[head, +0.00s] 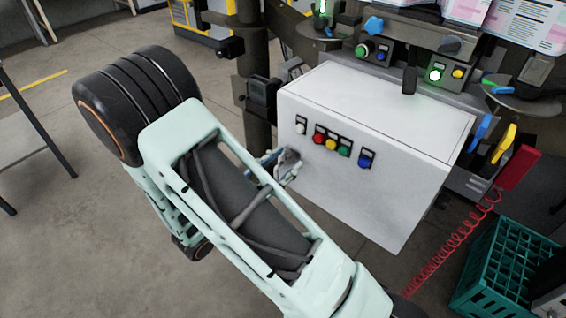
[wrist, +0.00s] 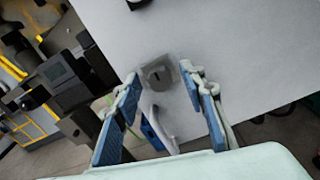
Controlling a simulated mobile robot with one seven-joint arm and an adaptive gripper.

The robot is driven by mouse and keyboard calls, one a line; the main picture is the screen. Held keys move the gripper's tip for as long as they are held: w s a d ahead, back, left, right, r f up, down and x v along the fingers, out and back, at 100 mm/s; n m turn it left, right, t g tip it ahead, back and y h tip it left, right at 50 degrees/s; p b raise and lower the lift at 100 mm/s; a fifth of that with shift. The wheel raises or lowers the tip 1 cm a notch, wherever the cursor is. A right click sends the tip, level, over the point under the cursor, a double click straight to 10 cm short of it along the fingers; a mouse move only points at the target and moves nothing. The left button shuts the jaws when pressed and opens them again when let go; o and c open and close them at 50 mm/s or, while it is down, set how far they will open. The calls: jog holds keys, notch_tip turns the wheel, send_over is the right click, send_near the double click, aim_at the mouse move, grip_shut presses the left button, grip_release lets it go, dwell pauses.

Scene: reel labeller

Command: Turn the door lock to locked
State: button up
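The door lock (wrist: 158,75) is a grey square plate with a round centre and a dark slot-like mark, on the face of a white cabinet (wrist: 225,40). In the head view the lock (head: 289,164) is partly hidden by my gripper (head: 277,162). In the wrist view my gripper (wrist: 161,77) is open, its two blue-padded fingers on either side of the lock. I see nothing held between the tips. A pale and blue piece (wrist: 157,128) shows between the fingers below the lock; I cannot tell what it is. Contact with the lock is unclear.
Push buttons (head: 332,143) in several colours sit on the cabinet face (head: 370,195) close to the lock. A dark post (head: 255,60) stands left of the cabinet. A red coiled cord (head: 455,245) and green crate (head: 510,265) are at right. Open floor (head: 60,220) lies left.

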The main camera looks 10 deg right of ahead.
grip_shut()
jog(key=shift+r+p, duration=0.1)
jog(key=shift+p, duration=0.3)
jog(key=shift+r+n+p, duration=0.15)
jog(key=shift+n+p, duration=0.9)
jog(key=shift+n, duration=0.05)
jog(key=n+p, duration=0.3)
jog(key=shift+n, duration=0.4)
jog(key=n+p, duration=0.5)
jog(key=n, duration=0.3)
jog(key=n+p, duration=0.1)
jog(key=n, duration=0.1)
jog(key=n+p, duration=0.1)
jog(key=shift+f+n, duration=0.3)
jog(key=shift+n, duration=0.1)
